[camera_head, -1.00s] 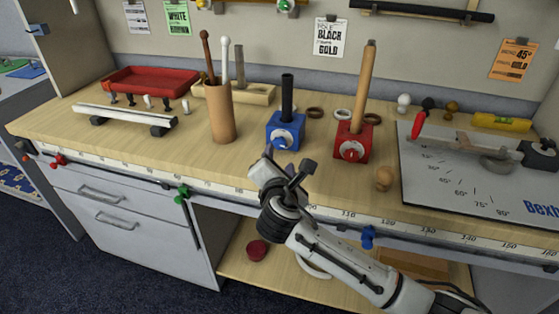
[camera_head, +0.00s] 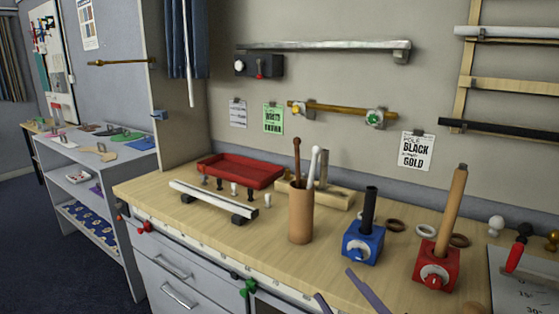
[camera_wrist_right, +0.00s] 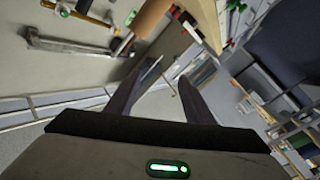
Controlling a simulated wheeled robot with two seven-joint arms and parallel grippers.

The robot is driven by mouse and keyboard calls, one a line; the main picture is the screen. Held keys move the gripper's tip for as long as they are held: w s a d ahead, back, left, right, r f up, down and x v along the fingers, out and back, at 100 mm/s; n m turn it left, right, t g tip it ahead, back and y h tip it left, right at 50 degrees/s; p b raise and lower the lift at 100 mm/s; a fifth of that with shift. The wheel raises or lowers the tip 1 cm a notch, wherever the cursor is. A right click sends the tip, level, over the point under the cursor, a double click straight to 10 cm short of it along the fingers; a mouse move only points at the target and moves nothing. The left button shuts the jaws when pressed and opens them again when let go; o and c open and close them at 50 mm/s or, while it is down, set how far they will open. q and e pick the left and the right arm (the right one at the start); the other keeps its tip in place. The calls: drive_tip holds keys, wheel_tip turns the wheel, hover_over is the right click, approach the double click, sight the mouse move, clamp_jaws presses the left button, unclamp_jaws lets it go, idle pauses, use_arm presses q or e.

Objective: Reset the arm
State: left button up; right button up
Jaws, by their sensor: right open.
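My right gripper (camera_head: 334,283) shows only as two thin, dark, bluish fingers at the bottom edge of the head view, in front of the workbench (camera_head: 215,228). In the right wrist view, the two fingers of this gripper (camera_wrist_right: 161,73) stand apart with nothing between them. The rest of the right arm is out of the head view. My left arm and gripper do not show.
On the bench stand a tan cup (camera_head: 300,215) with sticks, a blue block (camera_head: 362,246) with a black post, and a red block (camera_head: 436,267) with a wooden rod. A red tray (camera_head: 240,172) and a white bar (camera_head: 212,198) lie further left.

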drive_tip(key=s+d+f+m+g+h, duration=0.1)
drive_tip(key=s+f+m+g, duration=0.2)
drive_tip(key=s+f, duration=0.4)
drive_tip(key=s+d+f+m+g+h+b, duration=0.1)
drive_tip(key=s+f, duration=0.7)
drive_tip(key=f, duration=0.8)
drive_tip(key=s+d+f+m+g+h, duration=0.3)
drive_tip(key=s+f+m+g, duration=0.2)
drive_tip(key=f, duration=0.6)
drive_tip(key=s, duration=0.2)
drive_tip(key=shift+s+f, duration=0.25)
drive_tip(key=shift+s, duration=0.1)
